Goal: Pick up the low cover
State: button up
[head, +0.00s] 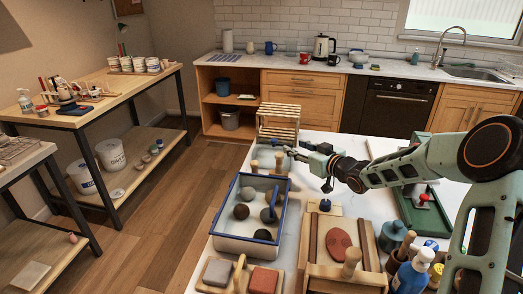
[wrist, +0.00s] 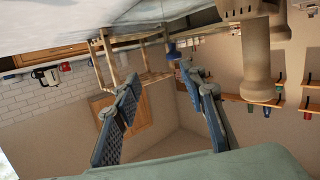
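I cannot tell for certain which thing is the low cover; none stands out clearly as one. My gripper (head: 284,149) is over the far left part of the white table (head: 325,145), near the slatted wooden rack. In the wrist view, which is upside down, my gripper (wrist: 160,112) has its two dark fingers spread apart with nothing between them. A turned wooden piece (wrist: 257,62) hangs from the tabletop side of that view, to the right of the fingers. Two small wooden pegs (head: 279,162) stand just below my gripper in the head view.
The slatted wooden rack (head: 278,121) stands at the table's far left end. A blue-rimmed bin (head: 244,245) holding several balls is nearer. A wooden box (head: 345,276), bottles (head: 413,272) and a green tray (head: 432,220) crowd the near and right parts. Wooden floor lies left.

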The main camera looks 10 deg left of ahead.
aim_at(276, 141)
jog(key=shift+s+a+y, duration=0.4)
jog(key=shift+a+y, duration=0.1)
jog(key=shift+a, duration=0.2)
jog(key=shift+w+a, duration=0.15)
jog(key=shift+a, duration=0.2)
jog(key=shift+p+x, duration=0.55)
jog(key=shift+x, duration=4.5)
jog(key=shift+f, duration=0.15)
grip_shut()
